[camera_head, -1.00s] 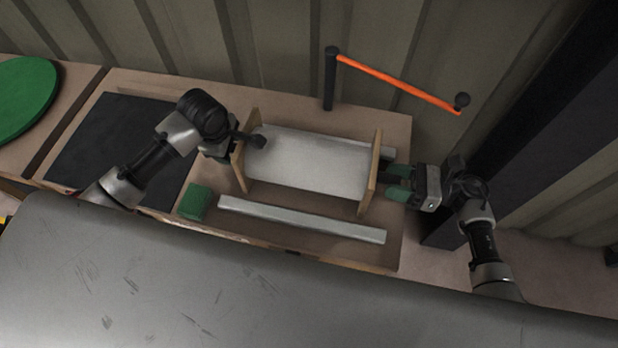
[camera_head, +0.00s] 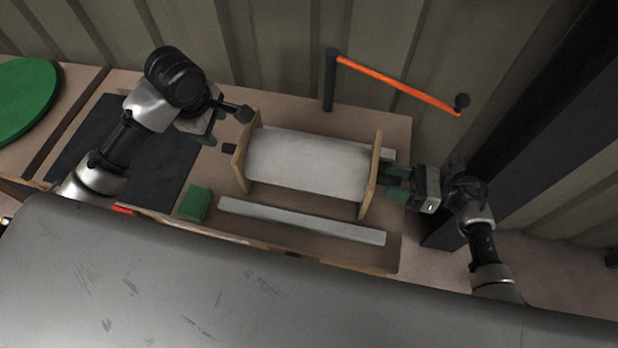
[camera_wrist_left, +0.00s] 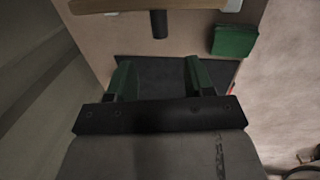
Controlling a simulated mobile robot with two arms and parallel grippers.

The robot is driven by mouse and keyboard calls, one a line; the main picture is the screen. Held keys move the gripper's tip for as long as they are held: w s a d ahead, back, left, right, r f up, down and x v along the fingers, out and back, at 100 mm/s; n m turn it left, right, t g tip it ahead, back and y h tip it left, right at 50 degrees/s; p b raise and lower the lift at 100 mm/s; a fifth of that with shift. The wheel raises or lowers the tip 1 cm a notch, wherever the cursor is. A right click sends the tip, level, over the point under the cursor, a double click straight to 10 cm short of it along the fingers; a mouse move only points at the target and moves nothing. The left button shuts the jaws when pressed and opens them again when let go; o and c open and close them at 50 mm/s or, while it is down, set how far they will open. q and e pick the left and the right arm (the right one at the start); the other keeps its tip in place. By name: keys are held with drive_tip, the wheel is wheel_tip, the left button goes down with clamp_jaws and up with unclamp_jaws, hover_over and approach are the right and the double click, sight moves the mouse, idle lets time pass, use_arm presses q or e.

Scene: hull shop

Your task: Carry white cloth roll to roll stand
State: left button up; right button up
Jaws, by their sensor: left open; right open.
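The white cloth roll (camera_head: 308,163) lies on the bench between two upright wooden end plates, with a dark stub out of each end. Pale bars (camera_head: 300,219) lie along its front and partly hidden behind it; I cannot tell whether they form the roll stand. My left gripper (camera_head: 212,130) is open and empty, up and left of the roll, apart from the left stub (camera_head: 229,148). In the left wrist view, that stub (camera_wrist_left: 159,24) shows beyond the open green fingers (camera_wrist_left: 160,78). My right gripper (camera_head: 398,186) is open, its green fingers beside the right stub.
A green block (camera_head: 195,203) sits front left of the roll. A black mat (camera_head: 75,148) covers the bench at left, and a green disc (camera_head: 24,97) lies farther left. A dark post with an orange bar (camera_head: 395,83) stands behind the roll. A dark column rises at right.

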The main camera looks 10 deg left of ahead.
drive_tip(key=shift+d, duration=0.15)
drive_tip(key=d, duration=1.1)
drive_tip(key=shift+d, duration=0.4)
